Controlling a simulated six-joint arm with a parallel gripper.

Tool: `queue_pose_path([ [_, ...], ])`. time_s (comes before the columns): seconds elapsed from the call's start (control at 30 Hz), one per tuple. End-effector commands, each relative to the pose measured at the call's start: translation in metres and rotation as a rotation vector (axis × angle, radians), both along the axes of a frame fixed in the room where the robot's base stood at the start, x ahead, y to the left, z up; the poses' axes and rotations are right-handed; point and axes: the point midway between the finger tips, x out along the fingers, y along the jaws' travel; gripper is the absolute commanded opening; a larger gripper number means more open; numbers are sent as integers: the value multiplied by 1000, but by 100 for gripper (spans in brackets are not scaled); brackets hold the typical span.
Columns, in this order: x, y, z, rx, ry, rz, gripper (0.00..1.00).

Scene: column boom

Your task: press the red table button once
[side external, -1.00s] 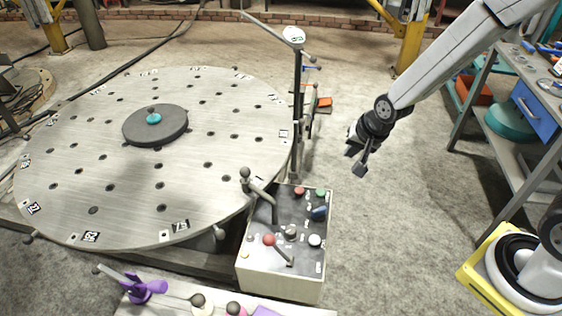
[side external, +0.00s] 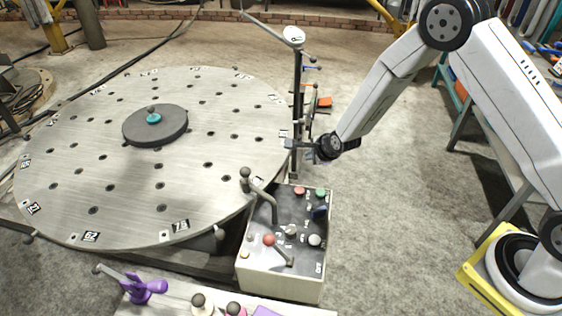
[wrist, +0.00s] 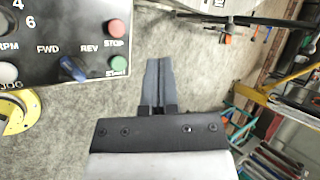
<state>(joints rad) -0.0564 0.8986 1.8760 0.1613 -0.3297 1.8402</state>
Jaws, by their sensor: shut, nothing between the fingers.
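The red button (side external: 299,190) is at the back edge of the control box's dark top panel (side external: 262,222), next to a green button (side external: 320,192). In the wrist view the red button (wrist: 116,27) is at upper left, beside the label STOP, with the green button (wrist: 118,63) below it. My gripper (side external: 289,144) is above and behind the box, near the upright post, and appears apart from the button. In the wrist view my gripper (wrist: 160,62) has its fingers together, with nothing between them, to the right of the panel over bare floor.
A red-knobbed lever (side external: 269,239), a white knob (side external: 315,240) and a taller grey lever (side external: 246,175) stand on the box. A dark post (side external: 297,90) rises behind it. The large round perforated table (side external: 110,190) is at left. Open floor (side external: 385,220) lies right of the box.

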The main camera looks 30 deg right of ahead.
Motion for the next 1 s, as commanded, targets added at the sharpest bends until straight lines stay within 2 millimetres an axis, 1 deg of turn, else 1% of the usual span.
queue_pose_path([
  [0.03, 4, 1, -9, 32, -11, -43, 0],
  [0.2, 16, 2, -30, 147, -58, -186, 0],
  [0.4, 25, 2, -47, 244, -98, -300, 0],
  [0.6, 28, 2, -53, 284, -116, -346, 0],
  [1.0, 28, 2, -53, 286, -117, -348, 0],
])
